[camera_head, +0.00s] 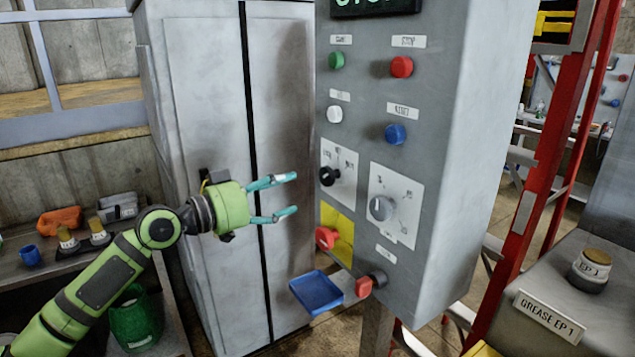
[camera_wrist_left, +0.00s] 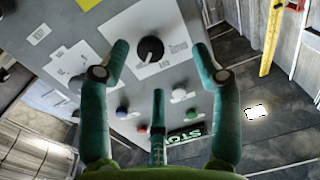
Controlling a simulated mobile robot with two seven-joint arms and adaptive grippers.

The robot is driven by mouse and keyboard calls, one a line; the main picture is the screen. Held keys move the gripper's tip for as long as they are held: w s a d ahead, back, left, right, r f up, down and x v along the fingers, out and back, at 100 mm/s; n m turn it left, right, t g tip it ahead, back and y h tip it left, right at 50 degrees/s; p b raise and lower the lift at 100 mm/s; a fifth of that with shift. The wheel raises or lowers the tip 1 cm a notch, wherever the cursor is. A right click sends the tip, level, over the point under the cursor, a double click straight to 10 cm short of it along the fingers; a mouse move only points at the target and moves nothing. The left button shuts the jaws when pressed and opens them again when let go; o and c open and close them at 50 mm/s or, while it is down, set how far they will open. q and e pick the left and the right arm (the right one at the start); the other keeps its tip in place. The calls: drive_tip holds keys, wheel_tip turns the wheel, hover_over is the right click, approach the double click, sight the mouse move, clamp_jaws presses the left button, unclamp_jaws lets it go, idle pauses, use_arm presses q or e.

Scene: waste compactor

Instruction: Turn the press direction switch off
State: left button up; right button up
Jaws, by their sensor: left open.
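The grey control panel (camera_head: 440,150) carries two rotary switches on white plates. A black knob (camera_head: 328,176) sits on the left plate and a grey knob (camera_head: 381,208) on the right one. The plate lettering is too small to read, so I cannot tell which is the press direction switch. My left gripper (camera_head: 292,194) is open and empty, its fingers pointing at the panel, left of the black knob and apart from it. My right gripper is not in view.
Above the knobs are green, red (camera_head: 401,67), white and blue (camera_head: 395,134) buttons. Below are a red knob (camera_head: 326,238) on a yellow plate, a red-ended part (camera_head: 365,286) and a blue tray (camera_head: 317,292). A tall grey cabinet (camera_head: 205,100) stands behind my gripper.

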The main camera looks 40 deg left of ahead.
sight(323, 174)
use_arm(q)
drive_tip(key=shift+m+h, duration=0.5)
drive_tip(key=shift+h, duration=0.1)
drive_tip(key=w+d+r+p, duration=0.1)
drive_tip(key=w, duration=0.1)
drive_tip(key=w+d+r+p, duration=0.1)
drive_tip(key=w+d, duration=0.1)
drive_tip(key=shift+d+r+p, duration=0.2)
drive_tip(key=shift+d+p, duration=0.1)
drive_tip(key=shift+p, duration=0.1)
drive_tip(key=shift+p+x, duration=0.7)
drive_tip(key=shift+x, duration=0.1)
drive_tip(key=shift+w+d+f, duration=0.15)
drive_tip(key=shift+w+f, duration=0.1)
drive_tip(key=shift+w, duration=0.1)
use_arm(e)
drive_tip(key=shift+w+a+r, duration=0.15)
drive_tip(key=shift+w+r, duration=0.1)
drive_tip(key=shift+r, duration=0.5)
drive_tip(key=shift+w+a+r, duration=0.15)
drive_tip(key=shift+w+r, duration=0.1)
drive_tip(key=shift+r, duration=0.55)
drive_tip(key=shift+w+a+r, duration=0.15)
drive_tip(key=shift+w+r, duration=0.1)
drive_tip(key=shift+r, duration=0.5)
